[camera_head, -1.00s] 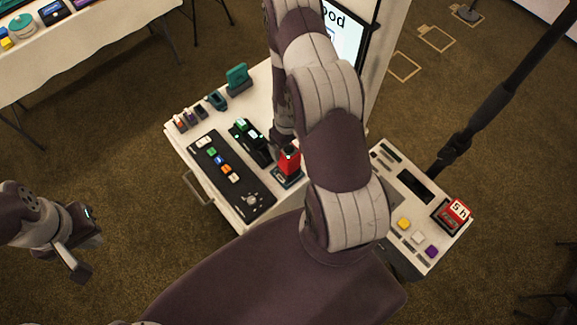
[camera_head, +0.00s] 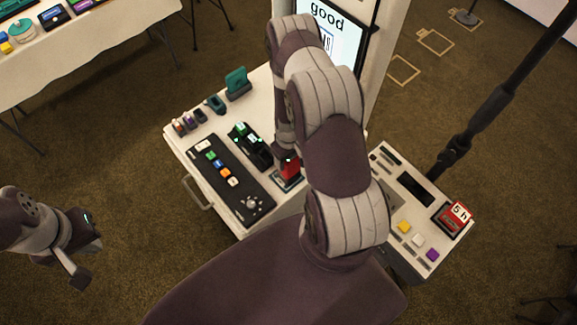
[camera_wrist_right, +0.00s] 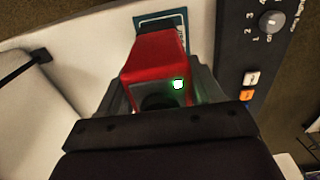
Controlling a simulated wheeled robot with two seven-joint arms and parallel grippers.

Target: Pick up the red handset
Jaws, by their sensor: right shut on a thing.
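The red handset (camera_head: 291,172) stands on the white booth counter, on a small blue-edged base plate (camera_wrist_right: 160,20) that shows behind it in the right wrist view. My right gripper (camera_head: 284,154) is at the handset from above. In the right wrist view, the handset (camera_wrist_right: 152,57) sits between the grey fingers of my right gripper (camera_wrist_right: 158,88), which is shut on it. A small green-white light shows on its near face. The handset's lower part is partly hidden.
A black button panel (camera_head: 220,170) lies left of the handset, with a black device (camera_head: 251,146) between them. Small coloured items and a teal holder (camera_head: 237,82) stand further back. A screen (camera_head: 330,38) rises behind. A side console (camera_head: 420,215) and dark pole (camera_head: 490,105) are right.

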